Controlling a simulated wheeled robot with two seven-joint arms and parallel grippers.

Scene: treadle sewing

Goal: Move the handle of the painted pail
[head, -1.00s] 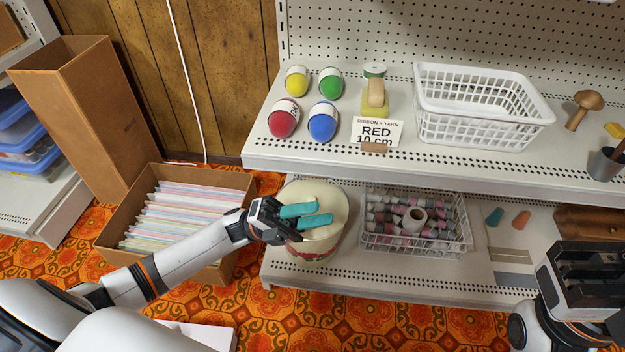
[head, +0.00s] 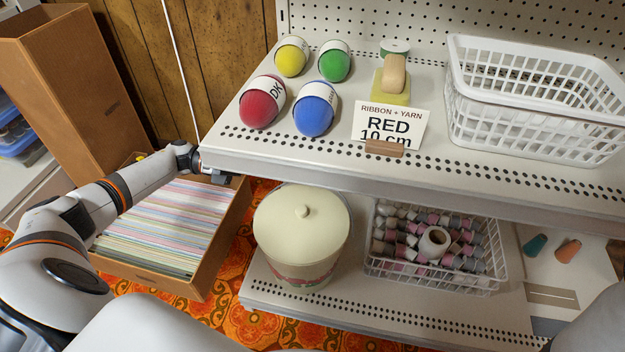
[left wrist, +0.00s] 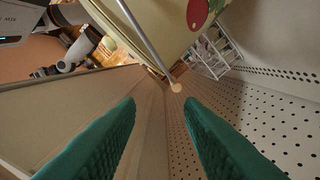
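The painted pail (head: 300,270) stands on the lower shelf in the head view, with a cream lid (head: 285,215) and round knob. In the left wrist view its side (left wrist: 165,20) with a red painted patch fills the top. Its thin wire handle (left wrist: 148,45) runs down to a small pale rounded end or grip (left wrist: 176,88), beyond my fingertips. My left gripper (left wrist: 160,104) is open, with teal fingers apart and nothing between them. In the head view its wrist is at the upper shelf's left corner, fingers hidden. My right gripper is not in the head view.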

